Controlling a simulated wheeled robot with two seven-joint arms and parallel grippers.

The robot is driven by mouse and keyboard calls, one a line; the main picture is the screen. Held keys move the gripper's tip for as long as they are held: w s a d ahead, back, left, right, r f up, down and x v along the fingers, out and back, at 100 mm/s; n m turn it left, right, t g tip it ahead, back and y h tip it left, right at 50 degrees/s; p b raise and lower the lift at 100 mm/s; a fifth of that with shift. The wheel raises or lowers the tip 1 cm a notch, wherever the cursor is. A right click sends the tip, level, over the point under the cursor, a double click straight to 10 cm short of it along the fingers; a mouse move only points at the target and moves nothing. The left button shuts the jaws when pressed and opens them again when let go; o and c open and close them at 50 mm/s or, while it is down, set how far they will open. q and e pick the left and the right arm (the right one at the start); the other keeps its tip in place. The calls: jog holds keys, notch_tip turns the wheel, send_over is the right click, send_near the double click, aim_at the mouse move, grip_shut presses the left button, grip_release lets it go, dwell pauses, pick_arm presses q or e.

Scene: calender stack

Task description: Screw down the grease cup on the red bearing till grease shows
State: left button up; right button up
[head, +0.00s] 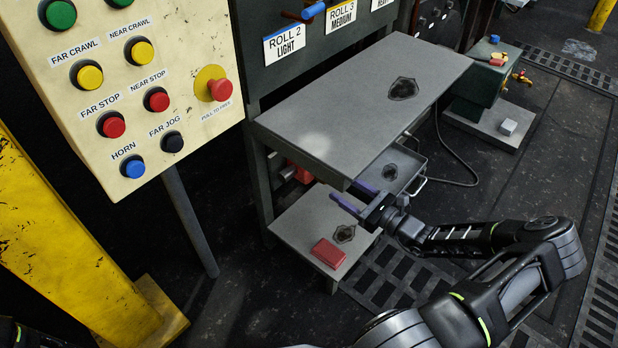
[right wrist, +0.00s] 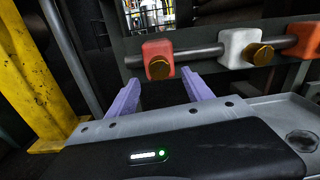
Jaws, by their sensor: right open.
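In the right wrist view a red-orange bearing block (right wrist: 158,49) sits on a horizontal grey shaft, with a round brass grease cup (right wrist: 159,69) on its face. No grease is visible around the cup. My right gripper (right wrist: 160,84) is open, its two purple fingers pointing toward this bearing, one on each side of the cup in the picture; the cup looks apart from them. In the head view my right gripper (head: 344,191) is at the near edge of the grey table, above the lower shelf. A red part (head: 301,174) shows dimly below the tabletop. My left gripper is out of view.
A white bearing (right wrist: 240,47) with a brass cup (right wrist: 262,54) and another red-orange block (right wrist: 303,40) share the shaft. A grey tabletop (head: 360,110) overhangs a lower shelf (head: 300,225) holding a red box (head: 328,253). An open drawer (head: 408,157) is beside my right gripper.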

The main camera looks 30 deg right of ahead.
aim_at(328, 179)
dwell(0.3)
jog(key=b+x, duration=0.2)
jog(key=x, duration=0.4)
jog(key=shift+w+a+f+b, duration=0.15)
jog(key=shift+w+a+b, duration=0.05)
jog(key=shift+w+b, duration=0.1)
jog(key=shift+w+a, duration=0.15)
jog(key=shift+w, duration=0.35)
grip_shut()
